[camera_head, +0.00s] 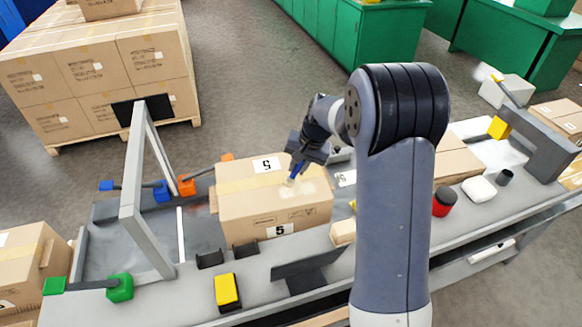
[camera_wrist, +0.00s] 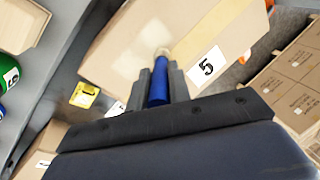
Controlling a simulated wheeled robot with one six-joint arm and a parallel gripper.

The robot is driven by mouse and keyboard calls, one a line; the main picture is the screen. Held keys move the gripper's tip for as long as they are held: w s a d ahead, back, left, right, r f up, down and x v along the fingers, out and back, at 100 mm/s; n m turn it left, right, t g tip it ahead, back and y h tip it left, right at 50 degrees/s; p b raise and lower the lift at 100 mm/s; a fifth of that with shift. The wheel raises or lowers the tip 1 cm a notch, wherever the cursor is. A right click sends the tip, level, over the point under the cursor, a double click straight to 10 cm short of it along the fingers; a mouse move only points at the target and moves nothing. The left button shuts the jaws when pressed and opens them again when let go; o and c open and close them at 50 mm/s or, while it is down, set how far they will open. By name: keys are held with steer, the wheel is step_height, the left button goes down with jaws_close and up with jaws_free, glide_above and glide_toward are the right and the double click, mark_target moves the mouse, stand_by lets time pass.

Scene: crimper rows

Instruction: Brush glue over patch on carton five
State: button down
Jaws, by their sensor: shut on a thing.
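Carton five (camera_head: 247,200), a brown box with tape along its top and "5" labels on top and front, sits on the grey conveyor bench. It also shows in the wrist view (camera_wrist: 125,65). A pale patch (camera_head: 296,190) lies on the right part of its top, and shows in the wrist view (camera_wrist: 144,45). My gripper (camera_head: 300,165) is shut on a blue-handled brush (camera_wrist: 158,85), over the carton's top. The brush's pale tip is at the patch; whether it touches I cannot tell.
A grey frame (camera_head: 131,190) stands left of the carton. A yellow-topped block (camera_head: 227,291) and small black brackets are in front. A red and black jar (camera_head: 444,201) and a white block (camera_head: 479,188) are on the right. Stacked cartons (camera_head: 90,75) stand behind.

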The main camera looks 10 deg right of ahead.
steer(key=w+d, duration=0.1)
steer(key=d, duration=0.6)
steer(key=shift+d, duration=0.35)
stand_by(0.4)
step_height(320, 180, up, 6)
steer(key=p, duration=0.4)
steer(key=shift+r+p, duration=0.2)
steer(key=shift+p, duration=0.1)
step_height(320, 180, up, 3)
steer(key=shift+f+p, duration=0.15)
steer(key=shift+p, duration=0.85)
